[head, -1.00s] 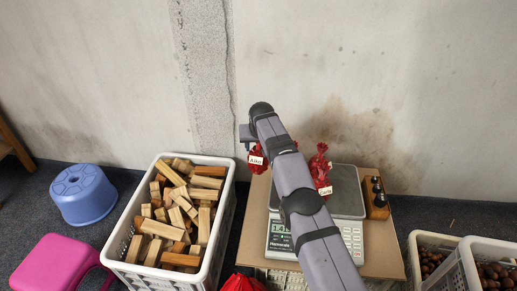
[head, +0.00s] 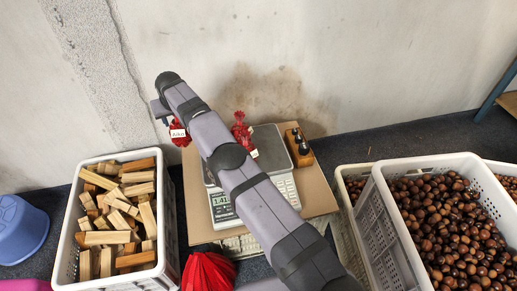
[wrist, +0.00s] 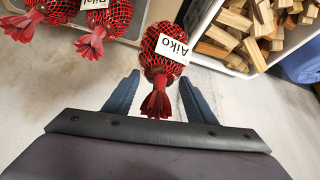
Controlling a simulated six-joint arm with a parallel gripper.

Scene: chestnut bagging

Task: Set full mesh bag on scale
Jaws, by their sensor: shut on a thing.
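My gripper (wrist: 158,98) is shut on a red mesh bag (wrist: 166,52) full of dark round things, with a white label reading Aiko. Its gathered red neck points toward my gripper. In the head view this bag (head: 180,134) hangs by the arm's far end, left of the scale. The scale (head: 272,146) has a grey pan and a lit display (head: 222,205); my arm crosses and partly hides it. Another red bag (head: 241,130) is on the pan. The wrist view shows two labelled red bags on the pan, one in the middle (wrist: 108,18) and one farther left (wrist: 40,14).
The scale stands on a cardboard sheet (head: 196,222). A white crate of wood blocks (head: 66,262) is at left; a white crate of chestnuts (head: 376,212) is at right. A wooden weight block (head: 299,150) sits beside the pan. Red mesh (head: 208,272) lies in front.

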